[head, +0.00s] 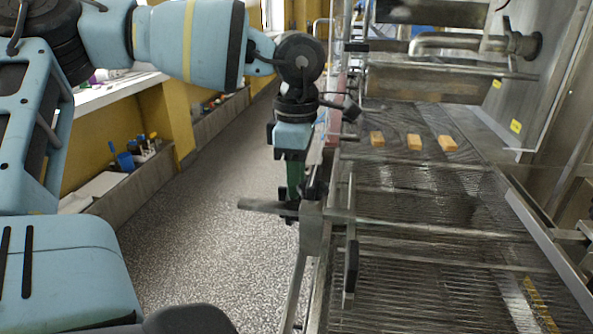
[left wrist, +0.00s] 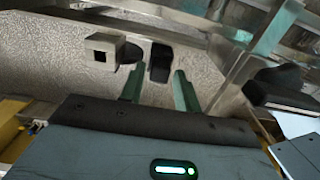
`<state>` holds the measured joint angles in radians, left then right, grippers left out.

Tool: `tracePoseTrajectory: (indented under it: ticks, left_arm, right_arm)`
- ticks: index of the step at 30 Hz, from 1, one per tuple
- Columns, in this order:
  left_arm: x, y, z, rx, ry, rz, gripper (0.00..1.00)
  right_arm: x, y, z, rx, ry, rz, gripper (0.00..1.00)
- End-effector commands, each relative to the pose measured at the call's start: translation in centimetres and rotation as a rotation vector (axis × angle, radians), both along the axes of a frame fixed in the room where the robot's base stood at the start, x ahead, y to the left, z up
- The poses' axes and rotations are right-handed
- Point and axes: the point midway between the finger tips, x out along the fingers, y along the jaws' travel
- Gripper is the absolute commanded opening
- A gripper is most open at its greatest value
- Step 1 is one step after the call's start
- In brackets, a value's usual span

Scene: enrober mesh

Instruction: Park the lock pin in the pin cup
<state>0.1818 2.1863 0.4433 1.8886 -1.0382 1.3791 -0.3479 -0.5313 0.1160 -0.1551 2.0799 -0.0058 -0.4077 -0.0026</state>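My left gripper (head: 293,200) points down at the near left corner of the mesh machine, beside a grey metal bar (head: 258,206) and its upright bracket (head: 311,232). In the left wrist view its two green fingers (left wrist: 158,78) stand apart, with a gap between them. A dark upright piece (left wrist: 160,62) shows in that gap, just beyond the fingertips, and I see no contact with either finger. It may be the lock pin, but I cannot tell. The bar's square hollow end (left wrist: 101,47) shows to its left. I cannot make out the pin cup. My right gripper is not in view.
The wire mesh belt (head: 430,270) fills the right side, with several orange bars (head: 415,142) on its far part.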

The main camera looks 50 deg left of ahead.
Motion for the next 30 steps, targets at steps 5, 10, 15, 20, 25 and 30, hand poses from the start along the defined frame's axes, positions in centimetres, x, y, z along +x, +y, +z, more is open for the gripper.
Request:
tracePoseTrajectory:
  ticks: [5,10,15,20,25,30]
  left_arm:
    - [0.0,0.0,0.0,0.000,0.000,0.000,0.46]
    - [0.0,0.0,0.0,0.000,0.000,0.000,0.46]
    - [0.0,0.0,0.7,0.002,-0.002,0.000,0.46]
    - [0.0,0.0,3.3,0.002,-0.004,0.001,0.46]
    - [0.0,0.0,6.0,0.001,-0.003,0.001,0.46]
    - [0.0,0.0,7.5,0.000,-0.001,0.000,0.46]
  right_arm:
    - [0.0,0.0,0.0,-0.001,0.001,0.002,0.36]
    - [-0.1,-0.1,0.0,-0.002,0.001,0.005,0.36]
    - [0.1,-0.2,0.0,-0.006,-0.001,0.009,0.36]
    - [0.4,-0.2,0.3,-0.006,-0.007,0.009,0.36]
    - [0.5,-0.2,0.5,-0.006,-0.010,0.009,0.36]
    - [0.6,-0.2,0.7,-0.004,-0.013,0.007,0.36]
